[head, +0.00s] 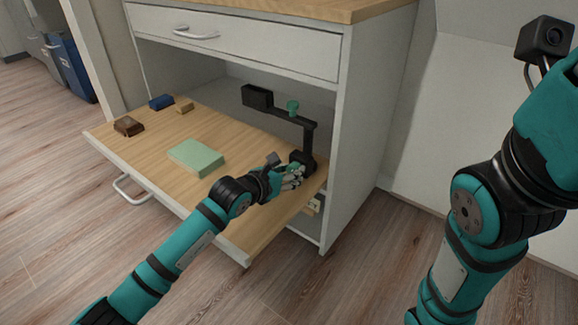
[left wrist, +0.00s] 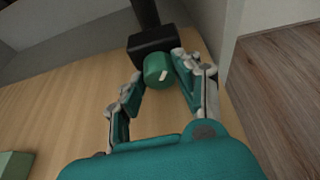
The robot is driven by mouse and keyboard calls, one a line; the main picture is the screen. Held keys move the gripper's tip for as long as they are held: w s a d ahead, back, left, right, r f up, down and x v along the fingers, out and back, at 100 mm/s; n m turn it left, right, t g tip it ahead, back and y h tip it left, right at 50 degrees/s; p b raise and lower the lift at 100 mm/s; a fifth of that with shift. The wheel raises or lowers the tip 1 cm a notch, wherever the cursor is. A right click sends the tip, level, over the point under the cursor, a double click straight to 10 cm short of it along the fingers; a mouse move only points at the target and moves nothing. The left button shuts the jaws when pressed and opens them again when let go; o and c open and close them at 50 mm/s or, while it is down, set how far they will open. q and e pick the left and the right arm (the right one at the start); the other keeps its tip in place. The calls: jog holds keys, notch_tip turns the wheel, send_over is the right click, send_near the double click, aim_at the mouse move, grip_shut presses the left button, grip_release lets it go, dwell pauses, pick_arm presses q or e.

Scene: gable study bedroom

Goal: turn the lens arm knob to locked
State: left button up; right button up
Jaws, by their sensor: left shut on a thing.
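The lens arm (head: 310,140) is a black post with a black horizontal bar and a dark box at its far end. It stands at the right edge of the wooden drop-down board. A green knob (left wrist: 157,70) with a short white mark sits at the black base (left wrist: 150,45); the mark slants up to the right in the left wrist view. My left gripper (head: 292,180) is shut on this knob, one finger on each side, and mostly hides it in the head view. Another green piece (head: 292,106) sits on the bar. My right gripper is outside the frame.
On the wooden board (head: 225,210) lie a pale green block (head: 196,155), a brown block (head: 128,125), a blue block (head: 161,102) and a small tan block (head: 184,107). The cabinet side wall (head: 355,120) stands close right of the post. A drawer (head: 240,40) is above.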

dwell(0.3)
pick_arm(q)
jog(key=o, duration=0.9)
jog(key=v, duration=1.2)
jog(key=shift+d, duration=0.1)
